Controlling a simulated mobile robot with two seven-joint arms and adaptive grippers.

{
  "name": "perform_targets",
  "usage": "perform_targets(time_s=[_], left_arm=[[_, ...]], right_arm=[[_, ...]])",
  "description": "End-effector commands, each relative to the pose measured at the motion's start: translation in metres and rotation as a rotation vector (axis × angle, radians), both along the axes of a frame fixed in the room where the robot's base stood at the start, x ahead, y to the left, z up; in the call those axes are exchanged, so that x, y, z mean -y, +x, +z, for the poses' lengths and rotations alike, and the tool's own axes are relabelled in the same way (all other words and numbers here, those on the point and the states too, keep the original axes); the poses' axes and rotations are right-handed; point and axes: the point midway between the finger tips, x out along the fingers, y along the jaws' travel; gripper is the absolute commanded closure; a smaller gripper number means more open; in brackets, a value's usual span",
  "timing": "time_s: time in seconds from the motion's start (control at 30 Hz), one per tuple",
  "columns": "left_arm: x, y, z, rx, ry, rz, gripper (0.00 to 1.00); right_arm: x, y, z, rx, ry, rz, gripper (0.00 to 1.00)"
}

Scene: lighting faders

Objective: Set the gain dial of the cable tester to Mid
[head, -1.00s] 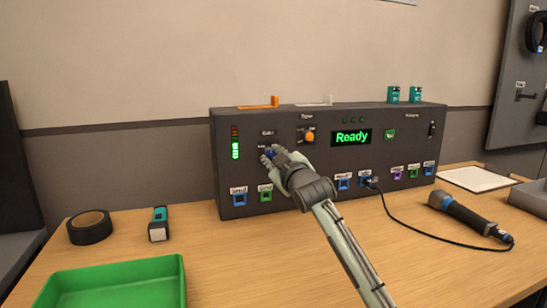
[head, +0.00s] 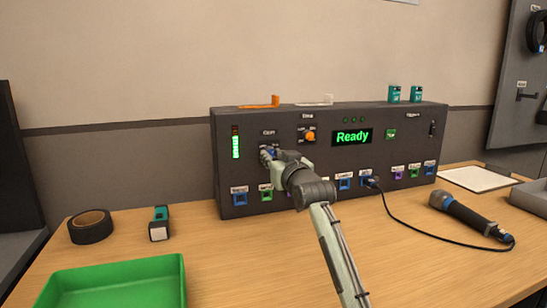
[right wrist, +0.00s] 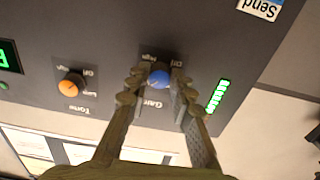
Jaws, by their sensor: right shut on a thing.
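The cable tester (head: 300,183) is a dark grey box at the back of the table, its display (head: 352,137) reading "Ready" in green. Its gain dial (right wrist: 158,79) is a blue knob under a small label, upside down in the right wrist view; its exact setting is not readable. My right gripper (right wrist: 155,88) is shut on the gain dial, one finger on each side. In the head view the right gripper (head: 270,154) covers most of the dial. The level bar (head: 235,146) left of the dial is lit mostly green. My left gripper is not in view.
An orange tone dial (head: 310,136) sits just right of the gain dial. Coloured sockets line the tester's lower front, one with a cable to a microphone (head: 462,214). A tape roll (head: 90,226), a small teal-and-black device (head: 159,224) and a green tray (head: 182,285) are at left.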

Motion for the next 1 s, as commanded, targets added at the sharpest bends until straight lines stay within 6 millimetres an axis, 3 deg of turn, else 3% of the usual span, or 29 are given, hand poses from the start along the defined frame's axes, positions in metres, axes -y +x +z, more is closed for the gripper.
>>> perform_targets(time_s=[0.47,0.5,0.63,1.0], left_arm=[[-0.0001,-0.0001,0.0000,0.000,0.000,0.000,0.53],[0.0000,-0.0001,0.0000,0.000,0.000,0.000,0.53],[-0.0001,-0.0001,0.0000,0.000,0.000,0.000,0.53],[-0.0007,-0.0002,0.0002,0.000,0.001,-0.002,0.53]], right_arm=[[-0.0001,0.0000,-0.0005,-0.005,0.011,0.000,1.00],[-0.0001,0.0000,-0.0005,-0.005,0.011,0.000,0.73],[-0.0001,0.0000,-0.0003,-0.005,0.011,0.000,0.57],[0.0017,-0.0046,-0.0004,-0.003,0.010,0.000,0.57]])
